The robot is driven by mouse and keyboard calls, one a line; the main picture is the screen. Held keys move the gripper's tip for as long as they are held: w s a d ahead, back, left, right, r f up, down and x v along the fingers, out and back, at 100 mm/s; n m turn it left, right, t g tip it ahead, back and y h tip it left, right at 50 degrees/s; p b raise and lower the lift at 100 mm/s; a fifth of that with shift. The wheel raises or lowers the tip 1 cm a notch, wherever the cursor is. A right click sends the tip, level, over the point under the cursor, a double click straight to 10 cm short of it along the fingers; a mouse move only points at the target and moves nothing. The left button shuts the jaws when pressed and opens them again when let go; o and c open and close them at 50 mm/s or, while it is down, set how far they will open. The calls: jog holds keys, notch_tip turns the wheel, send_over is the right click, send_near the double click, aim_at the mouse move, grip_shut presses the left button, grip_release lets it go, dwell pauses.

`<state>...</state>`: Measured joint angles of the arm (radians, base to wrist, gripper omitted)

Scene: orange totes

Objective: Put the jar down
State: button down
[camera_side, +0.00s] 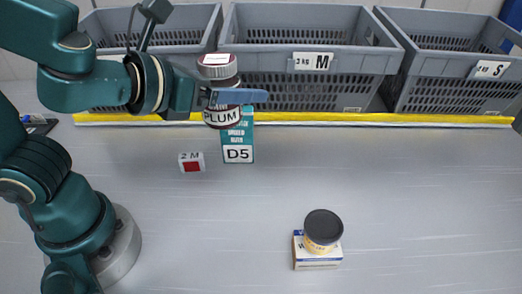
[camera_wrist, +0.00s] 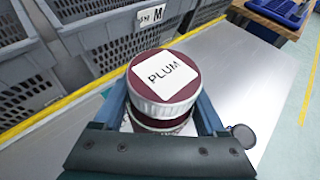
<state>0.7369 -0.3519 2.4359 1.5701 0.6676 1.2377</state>
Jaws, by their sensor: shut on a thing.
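The jar (camera_side: 220,88) is dark red with a white-sided lid and a white PLUM label. It stands upright between the fingers of my gripper (camera_side: 238,96), held in front of the middle grey crate. In the wrist view the jar's lid (camera_wrist: 165,78) faces the camera, with PLUM on a white square. My gripper (camera_wrist: 160,112) is shut around the jar's body. In the side view a finger crosses in front of the jar and hides part of it. The jar's underside does not show in the wrist view.
A teal D5 box (camera_side: 238,150) stands behind and below the jar. A small 2 M block (camera_side: 191,162) lies to its left. A dark-lidded jar (camera_side: 323,228) sits on a small box (camera_side: 318,258). Grey crates (camera_side: 310,60) line the back behind a yellow strip (camera_side: 330,119). The table's right side is clear.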

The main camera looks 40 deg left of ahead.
jog(key=n+y, duration=0.1)
jog(key=s+a+f+n+y, duration=0.1)
jog(key=shift+f+y, duration=0.15)
jog(key=shift+y, duration=0.25)
jog(key=s+a+f+n+g+y, duration=0.4)
jog(key=s+f+n+g+y, duration=0.8)
jog(key=n+g, duration=0.7)
jog(key=s+d+r+n+g+h, duration=0.1)
jog(key=s+d+n+g+h, duration=0.3)
jog(key=n+h, duration=0.5)
jog(key=s+d+r+n+g+h, duration=0.1)
jog(key=s+d+n+g+h, duration=0.3)
jog(key=n+h, duration=0.55)
jog(key=w+d+r+n+t+h, duration=0.4)
jog(key=w+d+n+t+h, duration=0.1)
jog(key=w+n+t+h, duration=0.45)
jog(key=w+a+f+n+t, duration=0.2)
jog(key=w+a+n+t, duration=0.2)
jog(key=w+n, duration=0.15)
jog(key=shift+m, duration=0.25)
jog(key=shift+w+a+f, duration=0.1)
jog(key=shift+w+f, duration=0.05)
jog(key=shift+f, duration=2.1)
jog(key=shift+w+a+f, duration=0.1)
jog(key=shift+f, duration=2.15)
